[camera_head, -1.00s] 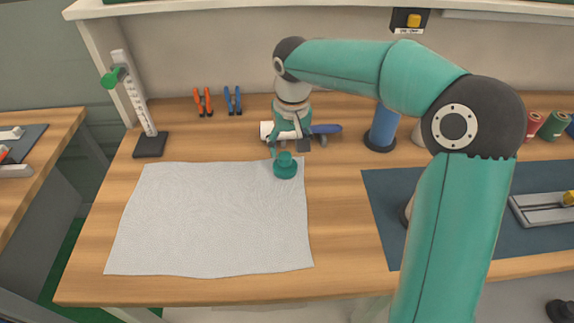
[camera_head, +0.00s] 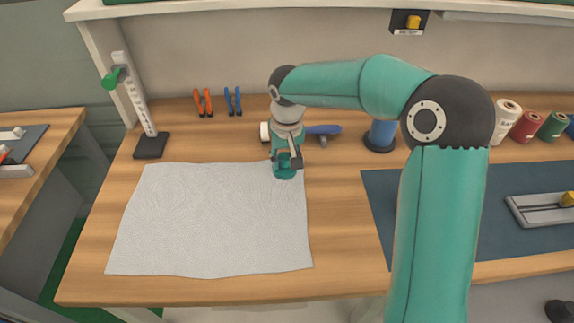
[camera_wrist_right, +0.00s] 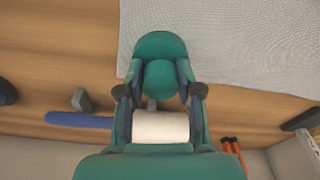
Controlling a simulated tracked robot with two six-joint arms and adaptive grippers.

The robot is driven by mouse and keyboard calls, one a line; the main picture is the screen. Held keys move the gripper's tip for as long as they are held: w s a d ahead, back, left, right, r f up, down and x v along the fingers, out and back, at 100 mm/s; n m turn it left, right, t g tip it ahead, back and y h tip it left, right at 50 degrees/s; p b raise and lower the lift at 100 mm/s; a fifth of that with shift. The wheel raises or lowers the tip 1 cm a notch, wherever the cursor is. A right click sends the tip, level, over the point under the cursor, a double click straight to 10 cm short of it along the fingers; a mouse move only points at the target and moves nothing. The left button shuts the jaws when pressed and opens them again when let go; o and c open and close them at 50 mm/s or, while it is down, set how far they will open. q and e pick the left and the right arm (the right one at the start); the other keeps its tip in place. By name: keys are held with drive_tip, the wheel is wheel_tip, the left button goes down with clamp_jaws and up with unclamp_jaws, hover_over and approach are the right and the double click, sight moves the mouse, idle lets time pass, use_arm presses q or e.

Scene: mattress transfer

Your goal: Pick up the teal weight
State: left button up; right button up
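The teal weight (camera_head: 285,173) stands at the top right corner of the pale mesh sheet (camera_head: 205,220). In the right wrist view the weight (camera_wrist_right: 160,48) shows as a round body with a narrower knob. My right gripper (camera_head: 287,160) is directly over the weight and partly covers it in the head view. In the wrist view the fingers of the right gripper (camera_wrist_right: 160,82) are spread on either side of the knob, with small gaps seeming to remain. My left gripper is not in view.
Behind the gripper lies a white roller (camera_wrist_right: 160,126) with a blue handle (camera_head: 323,129). A stand (camera_head: 150,146) is at left. The mesh sheet is otherwise bare.

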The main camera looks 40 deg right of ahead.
clamp_jaws()
drive_tip(key=shift+r, duration=0.15)
